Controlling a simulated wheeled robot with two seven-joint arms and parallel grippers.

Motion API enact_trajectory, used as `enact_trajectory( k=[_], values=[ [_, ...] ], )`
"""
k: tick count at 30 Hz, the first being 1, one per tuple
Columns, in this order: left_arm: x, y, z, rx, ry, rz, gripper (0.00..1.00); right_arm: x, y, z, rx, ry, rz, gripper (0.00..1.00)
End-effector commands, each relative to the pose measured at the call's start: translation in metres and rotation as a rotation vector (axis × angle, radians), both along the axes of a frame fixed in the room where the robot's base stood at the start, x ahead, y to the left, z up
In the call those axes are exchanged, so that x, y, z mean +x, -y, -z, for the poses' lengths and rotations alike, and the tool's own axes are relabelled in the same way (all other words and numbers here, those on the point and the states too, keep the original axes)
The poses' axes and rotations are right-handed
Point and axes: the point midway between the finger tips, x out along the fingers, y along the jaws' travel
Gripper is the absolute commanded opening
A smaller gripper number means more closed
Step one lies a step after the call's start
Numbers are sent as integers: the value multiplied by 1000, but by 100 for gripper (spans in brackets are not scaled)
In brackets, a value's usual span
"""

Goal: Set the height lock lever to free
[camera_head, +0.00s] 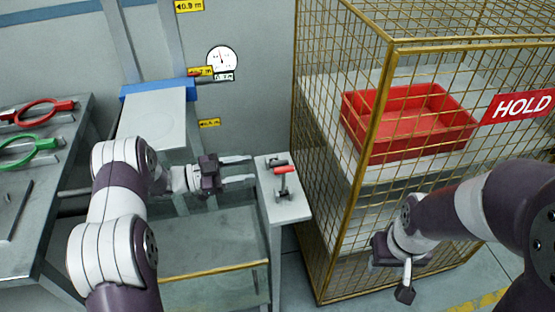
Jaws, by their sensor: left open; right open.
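A small lever with a red handle (283,169) stands on top of a grey post (287,211) in the middle of the head view. I take it for the height lock lever; no free or locked mark on it is readable. My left gripper (252,171) is open, its two fingers pointing right toward the lever. The fingertips are just left of the post top and the lever, with nothing between them. My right gripper (402,278) hangs low in front of the wire cage at the right, empty; its fingers are partly hidden.
A brass wire cage (378,120) holds a red tray (414,148) at the right, with a red HOLD sign (522,106). A round dial (222,60) and yellow height labels are at the back. A bench (60,166) with red and green ring-handled tools stands left.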

Motion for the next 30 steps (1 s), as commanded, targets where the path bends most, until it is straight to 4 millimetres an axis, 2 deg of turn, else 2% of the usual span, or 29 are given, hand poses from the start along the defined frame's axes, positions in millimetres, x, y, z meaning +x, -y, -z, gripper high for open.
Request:
enact_trajectory(
  k=[3,9,14,22,26,30],
  values=[
    [9,32,-3,1,-1,4,44,0,0,-9,0,0,0,43],
    [23,72,-2,1,0,2,44,0,0,-16,0,0,0,43],
    [28,86,-1,2,0,-2,44,0,0,-18,0,0,0,43],
    [29,88,-1,2,1,-2,44,0,0,-17,0,0,0,43],
    [29,88,-1,2,1,-2,2,0,0,-17,0,0,0,43],
    [29,87,-1,2,1,-2,0,0,0,-17,0,0,0,43]
  ],
)
